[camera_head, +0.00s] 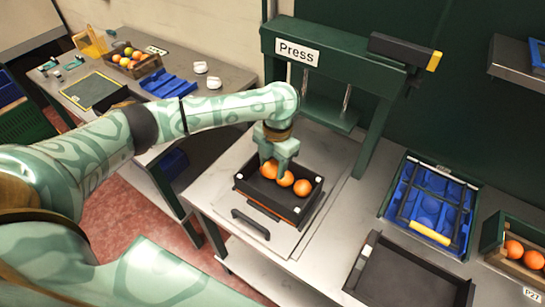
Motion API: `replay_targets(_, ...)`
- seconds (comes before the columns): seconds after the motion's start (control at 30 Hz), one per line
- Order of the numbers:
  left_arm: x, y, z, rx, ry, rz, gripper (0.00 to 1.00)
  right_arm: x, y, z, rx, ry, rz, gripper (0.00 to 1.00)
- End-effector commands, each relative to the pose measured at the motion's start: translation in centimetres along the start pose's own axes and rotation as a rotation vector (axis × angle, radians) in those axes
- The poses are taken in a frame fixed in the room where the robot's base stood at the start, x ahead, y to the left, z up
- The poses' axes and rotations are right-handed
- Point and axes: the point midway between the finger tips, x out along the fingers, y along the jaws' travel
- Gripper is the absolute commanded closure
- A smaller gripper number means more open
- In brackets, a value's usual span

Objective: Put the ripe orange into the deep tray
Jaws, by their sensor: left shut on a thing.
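A black tray with raised walls and pale corner marks (244,188) stands under the press on the grey worktop. Several oranges show at it in a row. My left gripper (275,167) points down over the back left of this tray and is shut on the leftmost orange (269,171), whose sides are partly covered by the fingers. A second orange (286,179) is just right of the fingers, and a third orange (302,187) is farther right. I cannot tell whether the held orange touches the tray floor. My right gripper is not in view.
The green press (330,55) rises behind the tray. A dark empty tray (400,278), a blue moulded tray (432,205) and a wooden crate of oranges (492,235) stand to the right. A side table at the back left holds a fruit crate (140,70) and a blue rack (168,84).

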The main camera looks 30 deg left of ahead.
Motion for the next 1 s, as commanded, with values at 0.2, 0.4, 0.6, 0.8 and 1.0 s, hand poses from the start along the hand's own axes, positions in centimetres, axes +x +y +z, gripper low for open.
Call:
replay_targets(0.2, 0.9, 0.0, 0.1, 0.043, -0.001, 0.005, 0.77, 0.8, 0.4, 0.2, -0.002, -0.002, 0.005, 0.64)
replay_targets(0.4, 2.8, 0.1, 0.4, 0.042, -0.001, 0.004, 0.77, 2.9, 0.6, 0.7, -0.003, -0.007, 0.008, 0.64)
replay_targets(0.6, 5.4, 0.1, 0.7, 0.041, -0.001, 0.004, 0.77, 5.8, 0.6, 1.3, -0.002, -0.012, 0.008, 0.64)
replay_targets(0.8, 7.8, 0.0, 1.0, 0.04, 0.0, 0.004, 0.77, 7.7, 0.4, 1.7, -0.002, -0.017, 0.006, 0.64)
replay_targets(1.0, 10.4, 0.0, 1.3, 0.039, -0.001, 0.004, 0.77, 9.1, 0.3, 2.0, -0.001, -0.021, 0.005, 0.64)
